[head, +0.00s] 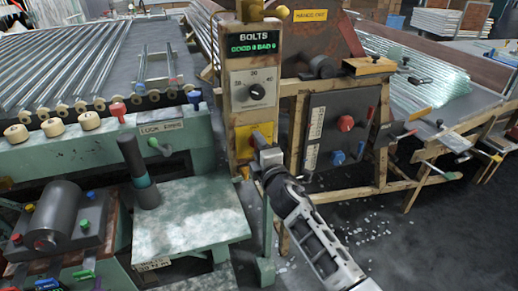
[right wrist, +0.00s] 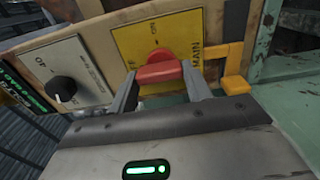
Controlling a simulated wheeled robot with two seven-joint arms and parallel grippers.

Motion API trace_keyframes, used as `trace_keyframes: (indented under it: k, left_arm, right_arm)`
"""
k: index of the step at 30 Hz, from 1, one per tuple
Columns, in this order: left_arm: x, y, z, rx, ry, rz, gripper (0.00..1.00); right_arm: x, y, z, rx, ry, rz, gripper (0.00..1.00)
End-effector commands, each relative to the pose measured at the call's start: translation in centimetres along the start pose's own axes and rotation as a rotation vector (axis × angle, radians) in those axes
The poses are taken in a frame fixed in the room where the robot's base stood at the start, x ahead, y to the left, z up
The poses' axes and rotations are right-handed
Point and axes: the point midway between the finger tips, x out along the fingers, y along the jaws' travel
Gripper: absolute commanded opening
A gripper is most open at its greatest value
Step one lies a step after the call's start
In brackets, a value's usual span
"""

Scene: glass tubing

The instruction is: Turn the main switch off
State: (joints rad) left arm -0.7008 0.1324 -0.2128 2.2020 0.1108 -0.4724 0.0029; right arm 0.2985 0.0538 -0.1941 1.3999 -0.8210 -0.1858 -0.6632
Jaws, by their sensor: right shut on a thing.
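The main switch is a red handle (right wrist: 160,70) on a yellow plate (right wrist: 125,45) marked "MAIN", seen in the right wrist view. My right gripper (right wrist: 165,82) is shut on the red handle, with one finger on each side of it. In the head view the yellow plate (head: 243,143) sits low on the upright panel (head: 232,100), and my right gripper (head: 262,150) covers most of the switch. My left gripper is not in view.
Above the switch are a black dial (head: 257,91) and a green "BOLTS" display (head: 252,49). A dark box with a red knob (head: 346,123) and a blue knob (head: 338,158) stands to the right. A pale green table (head: 190,215) stands left of my arm. Glass shards lie on the floor.

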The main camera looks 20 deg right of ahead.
Motion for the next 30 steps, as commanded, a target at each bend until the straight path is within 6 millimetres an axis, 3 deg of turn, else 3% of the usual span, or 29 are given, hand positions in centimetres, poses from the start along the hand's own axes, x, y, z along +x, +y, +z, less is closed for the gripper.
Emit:
trace_keyframes:
  k: [6,7,9,20,25,30]
  left_arm:
    - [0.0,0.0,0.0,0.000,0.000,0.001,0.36]
    - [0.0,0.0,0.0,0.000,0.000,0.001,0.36]
    - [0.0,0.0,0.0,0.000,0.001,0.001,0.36]
    - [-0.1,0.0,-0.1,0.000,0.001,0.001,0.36]
    - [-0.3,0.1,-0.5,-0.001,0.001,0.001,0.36]
    - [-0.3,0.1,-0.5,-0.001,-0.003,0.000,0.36]
  right_arm:
    - [0.0,-0.2,0.1,-0.008,-0.001,-0.003,0.26]
    - [0.0,-0.2,0.1,-0.008,-0.001,-0.003,0.52]
    - [0.0,-0.2,0.1,-0.007,-0.001,-0.003,0.71]
    - [-0.4,-0.1,0.0,-0.004,-0.001,-0.001,0.71]
    - [-2.9,0.0,0.0,-0.004,0.001,-0.003,0.71]
    - [-7.0,-0.2,0.0,-0.004,0.001,-0.005,0.71]
